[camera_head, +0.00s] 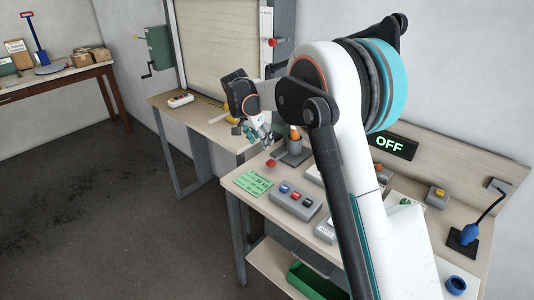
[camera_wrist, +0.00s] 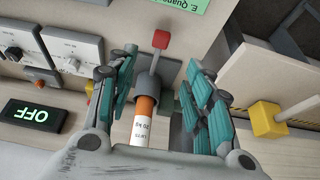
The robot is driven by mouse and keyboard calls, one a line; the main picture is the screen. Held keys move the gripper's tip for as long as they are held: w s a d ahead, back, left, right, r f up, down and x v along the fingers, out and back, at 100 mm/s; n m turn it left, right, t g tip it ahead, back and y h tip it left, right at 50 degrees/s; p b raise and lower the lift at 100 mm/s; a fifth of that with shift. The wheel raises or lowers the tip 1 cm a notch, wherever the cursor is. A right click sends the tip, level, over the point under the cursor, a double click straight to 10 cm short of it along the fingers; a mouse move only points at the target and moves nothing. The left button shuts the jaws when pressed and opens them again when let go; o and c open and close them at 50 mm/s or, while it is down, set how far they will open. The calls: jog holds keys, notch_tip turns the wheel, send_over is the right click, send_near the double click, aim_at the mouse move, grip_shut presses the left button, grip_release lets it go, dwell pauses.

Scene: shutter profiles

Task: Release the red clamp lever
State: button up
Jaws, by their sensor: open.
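The red clamp lever (camera_wrist: 160,40) shows in the wrist view as a red block on a grey stem, sticking out from a grey clamp body (camera_wrist: 147,65). In the head view the red lever end (camera_head: 270,163) is near the left edge of the workbench. An orange and white cylinder (camera_wrist: 143,117) with a printed label stands at the clamp; its orange top (camera_head: 295,133) shows in the head view. My gripper (camera_wrist: 150,76) is open, its fingers on either side of the clamp and cylinder. The lever lies beyond the fingertips in the wrist view, with nothing held.
A yellow block (camera_wrist: 269,120) on a rod is right of my gripper in the wrist view. A button box (camera_head: 297,201) and green card (camera_head: 253,182) lie in front of the clamp. An OFF sign (camera_head: 390,146) stands behind. The shutter (camera_head: 221,40) is at the back.

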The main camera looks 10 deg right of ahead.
aim_at(270, 162)
jog(key=b+x, duration=0.4)
jog(key=x, duration=1)
jog(key=shift+w, duration=0.15)
jog(key=shift+r, duration=0.1)
grip_shut()
